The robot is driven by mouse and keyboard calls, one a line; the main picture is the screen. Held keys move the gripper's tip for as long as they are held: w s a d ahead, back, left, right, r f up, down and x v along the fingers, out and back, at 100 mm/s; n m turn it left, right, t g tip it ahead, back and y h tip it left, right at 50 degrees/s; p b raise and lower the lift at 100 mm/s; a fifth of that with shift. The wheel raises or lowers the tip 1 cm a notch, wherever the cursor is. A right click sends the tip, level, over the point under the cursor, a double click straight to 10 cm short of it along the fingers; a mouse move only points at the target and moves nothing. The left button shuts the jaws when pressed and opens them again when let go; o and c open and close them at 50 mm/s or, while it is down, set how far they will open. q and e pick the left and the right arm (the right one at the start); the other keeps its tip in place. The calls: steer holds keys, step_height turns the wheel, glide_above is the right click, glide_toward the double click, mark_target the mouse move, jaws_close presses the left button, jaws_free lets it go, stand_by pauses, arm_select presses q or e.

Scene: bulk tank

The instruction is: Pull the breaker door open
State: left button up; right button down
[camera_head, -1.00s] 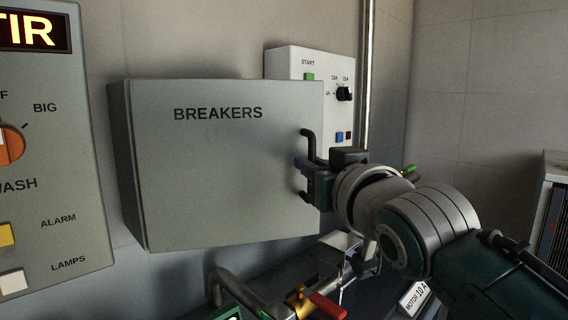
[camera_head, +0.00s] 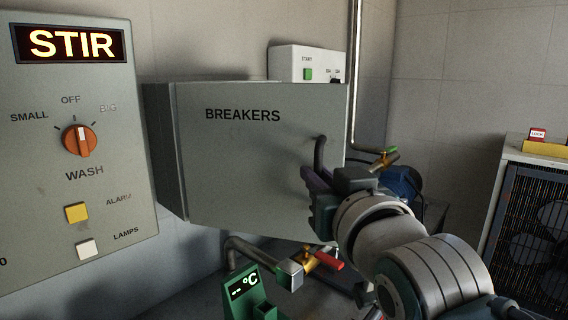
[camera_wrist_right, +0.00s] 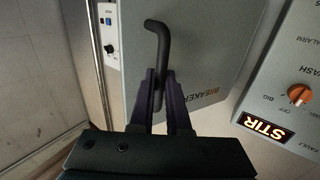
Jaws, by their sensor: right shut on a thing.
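The grey breaker door (camera_head: 240,165), lettered BREAKERS, fills the middle of the head view. Its black bar handle (camera_head: 319,152) is near the right edge of the door. My right gripper (camera_head: 311,180) is shut on the handle; the upper bend of the handle shows above the fingers. In the right wrist view, the two dark fingers (camera_wrist_right: 158,80) lie on either side of the handle (camera_wrist_right: 160,38), in front of the door (camera_wrist_right: 200,60). The door hides the inside of the box, and I cannot tell whether it stands ajar. My left gripper is out of view.
A control panel (camera_head: 100,150) with an orange knob stands close at the left. A white START panel (camera_head: 290,62) is partly hidden behind the box. A pipe valve with a red handle (camera_head: 328,261) and a green temperature display (camera_head: 245,290) are below. A fan unit (camera_head: 540,210) stands at right.

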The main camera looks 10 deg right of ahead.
steer(key=shift+s+a+p, duration=0.3)
steer(key=shift+s+a, duration=0.55)
steer(key=shift+s, duration=0.2)
steer(key=c, duration=0.9)
jaws_free()
steer(key=shift+w, duration=0.1)
steer(key=s, duration=1)
steer(key=shift+d, duration=0.4)
